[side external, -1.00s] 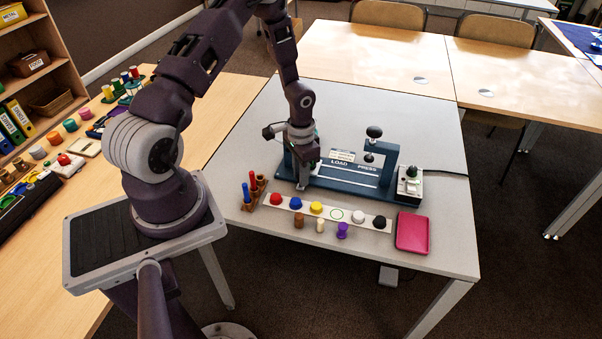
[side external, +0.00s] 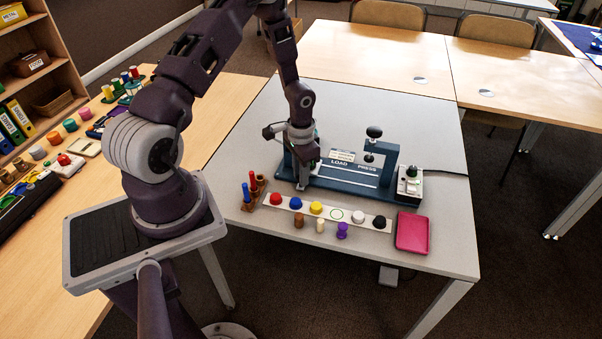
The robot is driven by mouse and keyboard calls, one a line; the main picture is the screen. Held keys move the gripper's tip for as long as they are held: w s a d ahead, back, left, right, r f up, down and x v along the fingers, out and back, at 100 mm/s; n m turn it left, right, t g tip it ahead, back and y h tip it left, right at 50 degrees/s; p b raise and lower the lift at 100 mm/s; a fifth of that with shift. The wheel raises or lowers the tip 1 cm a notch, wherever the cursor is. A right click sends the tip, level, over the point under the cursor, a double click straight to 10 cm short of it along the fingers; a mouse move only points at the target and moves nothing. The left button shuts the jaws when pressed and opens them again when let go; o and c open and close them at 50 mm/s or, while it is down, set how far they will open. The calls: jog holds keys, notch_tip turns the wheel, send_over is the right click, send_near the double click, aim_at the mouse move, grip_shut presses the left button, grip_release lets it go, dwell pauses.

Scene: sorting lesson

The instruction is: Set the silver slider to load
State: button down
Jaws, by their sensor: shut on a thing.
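The blue press fixture (side external: 345,186) stands on the grey table, with the words LOAD and PRESS on its back strip and pale rails along its base. My gripper (side external: 302,186) is low at the fixture's left end, left of the word LOAD. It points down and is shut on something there. The silver slider itself is hidden or too small to tell apart from my fingers. A post with a dark knob (side external: 374,132) rises at the fixture's right half.
A white strip (side external: 347,216) with several coloured knobs lies in front of the fixture. Several small pegs stand before it. A wooden rack (side external: 250,205) with red and blue pegs is at left. A pink tray (side external: 413,232) and a switch box (side external: 409,184) are at right.

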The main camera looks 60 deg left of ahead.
dwell(0.4)
jog(key=w+d, duration=0.6)
jog(key=c, duration=1.3)
grip_release()
jog(key=shift+o, duration=0.2)
notch_tip(320, 180, up, 7)
jog(key=shift+r, duration=0.1)
